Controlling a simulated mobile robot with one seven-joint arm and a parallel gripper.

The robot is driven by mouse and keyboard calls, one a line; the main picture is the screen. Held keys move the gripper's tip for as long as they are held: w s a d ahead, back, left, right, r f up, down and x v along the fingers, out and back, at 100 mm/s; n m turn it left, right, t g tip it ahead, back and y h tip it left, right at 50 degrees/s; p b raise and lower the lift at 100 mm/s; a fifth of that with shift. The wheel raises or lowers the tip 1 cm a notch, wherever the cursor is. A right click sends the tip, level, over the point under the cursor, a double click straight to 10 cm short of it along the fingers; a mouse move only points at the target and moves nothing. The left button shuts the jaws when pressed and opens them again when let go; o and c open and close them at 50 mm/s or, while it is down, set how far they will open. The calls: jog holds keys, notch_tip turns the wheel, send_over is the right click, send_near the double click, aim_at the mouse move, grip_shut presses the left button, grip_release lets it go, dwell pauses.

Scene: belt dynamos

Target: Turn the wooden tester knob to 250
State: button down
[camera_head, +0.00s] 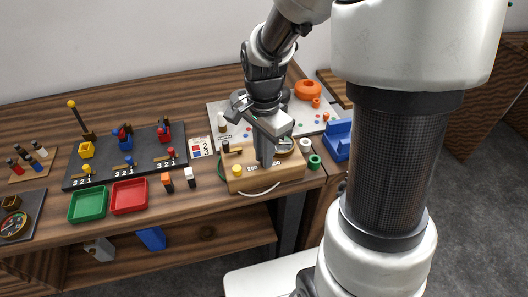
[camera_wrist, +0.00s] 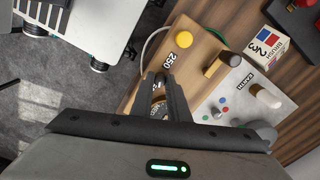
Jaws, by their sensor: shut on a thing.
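The wooden tester (camera_head: 284,176) stands at the front right of the bench, with a yellow button (camera_head: 237,170) on its left part. It also shows in the wrist view (camera_wrist: 203,50), where a 250 label (camera_wrist: 170,60) lies just beyond my fingertips. My gripper (camera_head: 264,162) points down onto the tester. In the wrist view my gripper (camera_wrist: 163,80) is shut on the tester knob, which is mostly hidden between the dark fingers. The knob's pointer cannot be made out, so its setting cannot be told.
Green (camera_head: 87,205) and red (camera_head: 129,196) trays lie to the left. A blue holder (camera_head: 338,140) and green ring (camera_head: 314,161) are close on the right. A pale board (camera_head: 222,108) lies behind.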

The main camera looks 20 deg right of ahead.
jog(key=n+p, duration=0.1)
jog(key=n, duration=0.6)
jog(key=n+p, duration=0.1)
jog(key=n, duration=0.5)
jog(key=shift+r+n, duration=0.1)
jog(key=shift+n, duration=0.3)
jog(key=n+p, duration=0.1)
jog(key=n, duration=0.4)
jog(key=shift+p, duration=0.3)
jog(key=n+p, duration=0.1)
jog(key=n, duration=0.4)
jog(key=shift+w+n+p, duration=0.1)
jog(key=shift+n+p, duration=0.2)
jog(key=shift+p, duration=0.1)
jog(key=c, duration=1.7)
grip_release()
